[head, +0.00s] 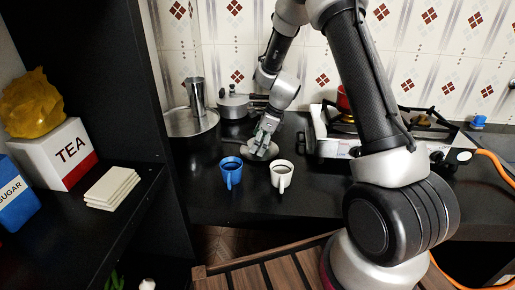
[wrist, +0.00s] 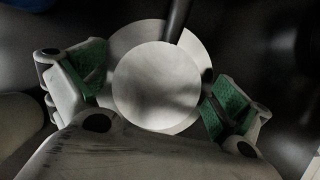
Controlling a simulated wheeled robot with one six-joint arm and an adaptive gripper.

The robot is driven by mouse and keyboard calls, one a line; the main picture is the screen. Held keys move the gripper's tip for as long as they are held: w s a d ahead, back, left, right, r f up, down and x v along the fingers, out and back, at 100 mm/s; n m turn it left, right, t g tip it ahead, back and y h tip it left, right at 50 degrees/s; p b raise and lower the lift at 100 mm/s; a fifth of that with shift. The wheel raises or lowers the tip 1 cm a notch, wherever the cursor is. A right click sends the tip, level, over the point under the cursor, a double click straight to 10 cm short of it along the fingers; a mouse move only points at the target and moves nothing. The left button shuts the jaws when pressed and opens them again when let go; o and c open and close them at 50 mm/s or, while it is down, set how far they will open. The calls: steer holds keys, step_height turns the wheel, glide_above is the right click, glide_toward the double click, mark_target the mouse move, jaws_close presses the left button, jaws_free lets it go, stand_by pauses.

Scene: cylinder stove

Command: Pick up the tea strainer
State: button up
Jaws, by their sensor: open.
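The tea strainer (wrist: 155,82) shows in the wrist view as a pale round disc with a wider rim and a dark handle running up out of the picture. It lies between the green-padded fingers of my gripper (wrist: 160,88), which are open on either side of it. The fingers look close to its rim; I cannot tell whether they touch it. In the head view my gripper (head: 263,148) points down at the black counter behind the two cups, and largely hides the strainer.
A blue cup (head: 231,172) and a white cup (head: 282,176) stand just in front of my gripper. A wide metal pan (head: 190,124) and a lidded pot (head: 234,106) are behind left. The stove (head: 335,144) is to the right. A dark shelf unit (head: 120,215) stands at left.

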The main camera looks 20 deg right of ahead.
steer(key=c, duration=1)
steer(key=shift+r, duration=0.1)
